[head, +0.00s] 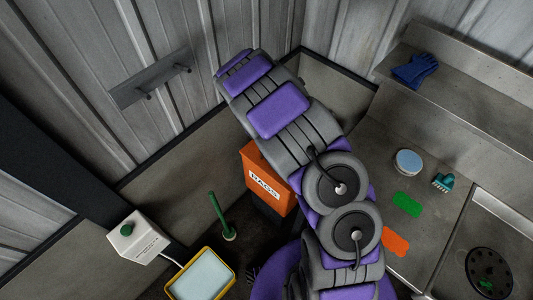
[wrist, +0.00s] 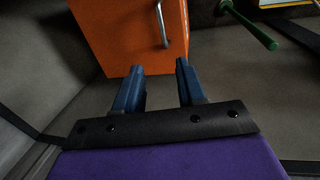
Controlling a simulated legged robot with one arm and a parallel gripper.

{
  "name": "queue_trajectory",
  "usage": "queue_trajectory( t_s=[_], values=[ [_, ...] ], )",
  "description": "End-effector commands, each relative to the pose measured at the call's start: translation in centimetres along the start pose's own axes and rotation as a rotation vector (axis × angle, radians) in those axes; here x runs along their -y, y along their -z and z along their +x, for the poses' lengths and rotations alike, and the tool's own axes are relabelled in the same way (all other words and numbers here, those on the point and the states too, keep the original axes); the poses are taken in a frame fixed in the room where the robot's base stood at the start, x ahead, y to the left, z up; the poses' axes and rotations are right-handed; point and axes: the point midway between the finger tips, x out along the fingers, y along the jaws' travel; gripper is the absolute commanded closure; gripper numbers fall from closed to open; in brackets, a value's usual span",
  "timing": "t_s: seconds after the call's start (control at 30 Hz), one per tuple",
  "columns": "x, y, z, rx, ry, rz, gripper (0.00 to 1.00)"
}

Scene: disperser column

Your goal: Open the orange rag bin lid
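The orange rag bin (head: 264,182) with a white "RAGS" label stands in the corner in the head view, partly hidden behind my purple and grey arm. In the wrist view, an orange face of the bin (wrist: 115,35) fills the top middle, with a metal bar handle (wrist: 161,24) on it. My gripper (wrist: 157,72) shows as two blue fingers, spread apart with nothing between them. The fingertips point toward the lower edge of the orange face, below the handle. I cannot tell whether they touch it. In the head view my gripper is hidden.
A green-handled tool (head: 221,216) stands left of the bin, near a yellow tray (head: 203,275) and a white box with a green button (head: 137,238). A metal counter (head: 435,205) at right holds a brush, a round tin and colored patches. Blue gloves (head: 414,70) lie on the shelf.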

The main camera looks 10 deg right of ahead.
Motion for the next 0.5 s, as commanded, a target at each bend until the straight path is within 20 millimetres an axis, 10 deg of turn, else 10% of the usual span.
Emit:
queue_trajectory(
  t_s=[0.5],
  values=[
    [0.9,1.0,6.0,-0.007,0.005,-0.03,0.6]
  ],
)
